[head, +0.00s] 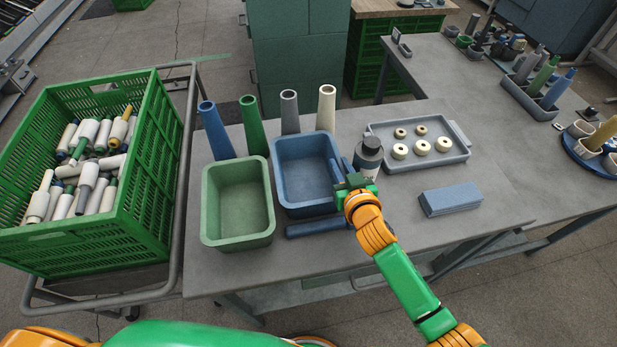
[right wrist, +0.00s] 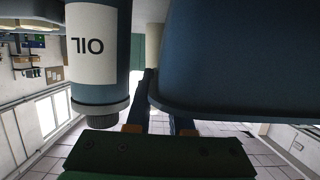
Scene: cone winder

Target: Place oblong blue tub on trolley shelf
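The blue tub (head: 292,150) stands upright and empty on the grey table, right of the green tub. My right gripper (head: 341,168) is at its right rim, fingers pointing away from me. The fingers look spread, one on the inner side of the rim and one outside; firm contact is not visible. In the right wrist view the tub (right wrist: 240,60) fills the upper right, close to the fingers (right wrist: 158,98). The trolley (head: 190,110) with a tubular frame stands at the left, bearing a green crate; its lower parts are mostly hidden. My left gripper is out of view.
An oil bottle (head: 368,155) stands just right of my right gripper. A dark blue bar (head: 317,227) lies before the tub. Several cones (head: 251,125) stand behind the tubs. The green crate (head: 160,135) full of bobbins occupies the trolley's top. A blue block (head: 450,199) lies right.

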